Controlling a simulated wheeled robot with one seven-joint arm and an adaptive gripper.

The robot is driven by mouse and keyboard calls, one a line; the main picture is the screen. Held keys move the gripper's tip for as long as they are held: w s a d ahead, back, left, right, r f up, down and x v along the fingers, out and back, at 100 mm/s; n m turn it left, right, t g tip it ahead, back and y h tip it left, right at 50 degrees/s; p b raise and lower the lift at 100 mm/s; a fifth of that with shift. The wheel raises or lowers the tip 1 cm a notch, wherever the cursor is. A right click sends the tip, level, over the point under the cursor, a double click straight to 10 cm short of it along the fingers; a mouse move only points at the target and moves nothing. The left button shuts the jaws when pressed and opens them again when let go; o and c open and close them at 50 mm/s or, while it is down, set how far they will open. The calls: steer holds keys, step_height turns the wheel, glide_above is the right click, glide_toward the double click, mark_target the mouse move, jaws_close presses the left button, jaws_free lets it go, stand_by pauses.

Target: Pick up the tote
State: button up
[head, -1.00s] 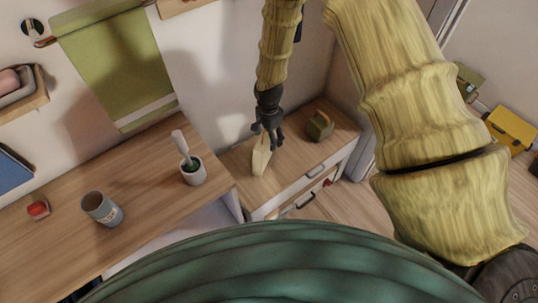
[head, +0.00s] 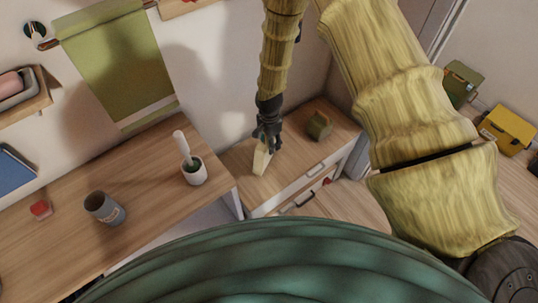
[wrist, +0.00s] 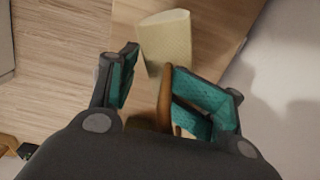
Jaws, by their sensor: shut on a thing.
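The tote (head: 261,159) is a small cream bag at the wooden drawer unit, below my gripper (head: 267,140) in the head view. In the wrist view the tote (wrist: 166,40) shows a woven cream side and a brown strap handle (wrist: 165,98). The handle runs back between the teal-padded fingers of my gripper (wrist: 150,80), against the right finger. My gripper is shut on the tote by this handle. The bag body hangs or stands beyond the fingertips. Whether its base touches the top of the drawer unit cannot be told.
An olive box-like item (head: 320,125) stands right of the tote on the drawer unit (head: 290,172). A wall rises behind.

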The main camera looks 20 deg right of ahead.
steer(key=shift+c, duration=1.1)
steer(key=shift+w+r, duration=0.1)
steer(key=shift+r, duration=0.05)
